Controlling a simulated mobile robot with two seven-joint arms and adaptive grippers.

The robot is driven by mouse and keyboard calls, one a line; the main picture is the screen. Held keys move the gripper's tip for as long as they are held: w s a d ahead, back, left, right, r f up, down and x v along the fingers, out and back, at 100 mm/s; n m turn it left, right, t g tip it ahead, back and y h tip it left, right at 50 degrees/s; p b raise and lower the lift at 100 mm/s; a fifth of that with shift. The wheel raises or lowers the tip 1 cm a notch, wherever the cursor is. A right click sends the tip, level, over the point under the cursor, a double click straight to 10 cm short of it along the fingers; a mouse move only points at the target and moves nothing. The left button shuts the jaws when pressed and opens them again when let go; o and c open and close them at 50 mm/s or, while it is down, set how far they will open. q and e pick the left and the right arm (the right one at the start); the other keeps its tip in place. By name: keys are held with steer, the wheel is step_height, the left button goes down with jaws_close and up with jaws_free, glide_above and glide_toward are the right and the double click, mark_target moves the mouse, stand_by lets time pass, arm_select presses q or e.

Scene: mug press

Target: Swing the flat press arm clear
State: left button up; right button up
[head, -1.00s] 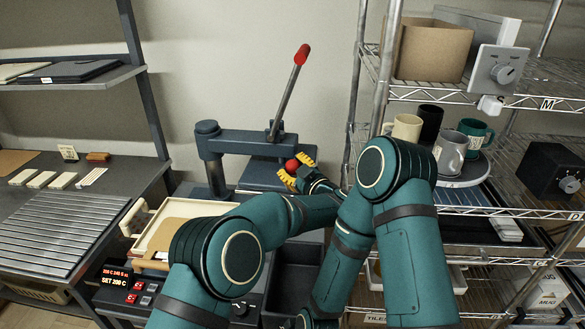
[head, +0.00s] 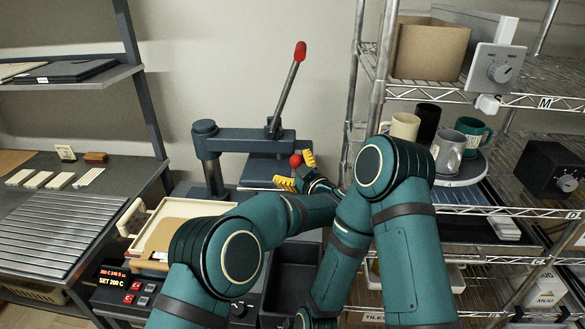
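The flat press has a dark grey swing arm (head: 237,140) that reaches right from a post (head: 213,178) at the left. A long lever with a red grip (head: 300,52) rises from the arm's right part and leans right. My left gripper (head: 294,172), with yellow finger pads, is at the right end of the press. A red knob (head: 296,160) sits between its fingers, which are spread and look apart from it. My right gripper cannot be made out; its arm comes up at the right and bends down.
A wire shelf at the right holds a round tray (head: 462,172) with several mugs and a cardboard box (head: 430,55). A control panel (head: 125,283) and a cream tray (head: 172,212) are in front of the press. A ribbed bench (head: 60,225) is at the left.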

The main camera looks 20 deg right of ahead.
arm_select(q)
steer(key=shift+r, duration=0.1)
step_height(320, 180, up, 10)
stand_by(0.5)
stand_by(0.5)
